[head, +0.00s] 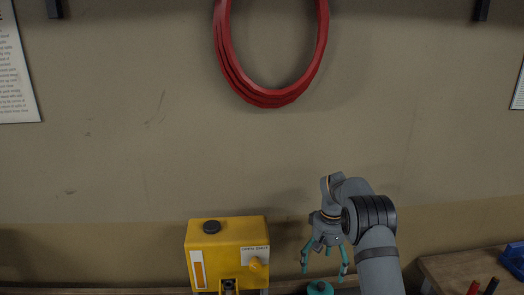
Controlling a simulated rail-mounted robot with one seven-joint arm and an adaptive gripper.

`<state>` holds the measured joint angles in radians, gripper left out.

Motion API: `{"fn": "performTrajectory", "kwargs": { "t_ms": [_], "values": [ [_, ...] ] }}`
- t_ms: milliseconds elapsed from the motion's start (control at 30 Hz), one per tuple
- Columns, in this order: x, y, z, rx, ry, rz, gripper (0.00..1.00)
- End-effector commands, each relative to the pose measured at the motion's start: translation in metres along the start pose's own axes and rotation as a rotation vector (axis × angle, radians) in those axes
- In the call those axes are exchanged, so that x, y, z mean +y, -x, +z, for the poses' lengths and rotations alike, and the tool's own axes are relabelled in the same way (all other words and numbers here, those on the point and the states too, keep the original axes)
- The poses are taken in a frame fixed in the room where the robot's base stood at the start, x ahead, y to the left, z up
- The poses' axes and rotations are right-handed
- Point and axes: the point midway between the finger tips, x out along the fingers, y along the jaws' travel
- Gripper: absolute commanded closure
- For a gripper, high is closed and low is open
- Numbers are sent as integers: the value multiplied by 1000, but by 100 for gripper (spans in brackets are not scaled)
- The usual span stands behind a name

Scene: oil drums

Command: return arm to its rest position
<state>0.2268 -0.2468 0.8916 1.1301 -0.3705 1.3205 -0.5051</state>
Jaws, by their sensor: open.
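My gripper (325,262) is at the lower right of centre in the head view, at the end of my grey arm (372,228). Its teal fingers point down and are spread apart, with nothing between them. A teal object with a dark top (320,288) shows at the bottom edge below the fingers; most of it is cut off. The fingertips appear apart from it, though the depth is hard to judge.
A yellow box (228,252) with a dark cap and a label stands left of my gripper. A coiled red hose (270,95) hangs on the wall. A wooden surface (455,268) at the lower right holds a blue item (514,258) and red and black handles. The wall between is clear.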

Motion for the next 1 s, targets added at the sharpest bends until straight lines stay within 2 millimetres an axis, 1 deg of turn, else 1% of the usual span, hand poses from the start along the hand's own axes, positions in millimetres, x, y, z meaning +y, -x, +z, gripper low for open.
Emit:
{"fn": "performTrajectory", "kwargs": {
  "t_ms": [33, 67, 100, 133, 200, 400, 600, 667, 1000],
  "values": [
    [0, 12, -1, 5, 1, 2, 11],
    [0, 19, -1, 5, 0, 1, 11],
    [0, 20, 0, -1, 1, 0, 11],
    [0, 8, 2, -7, 1, -1, 11],
    [0, -8, 2, -7, 1, -1, 11],
    [0, -52, 2, -7, 1, -1, 11],
    [0, -91, 1, -4, 2, 0, 11],
    [0, -100, 1, -3, 1, 0, 11],
    [-10, -100, 13, 0, 3, 0, 11]
  ]
}}
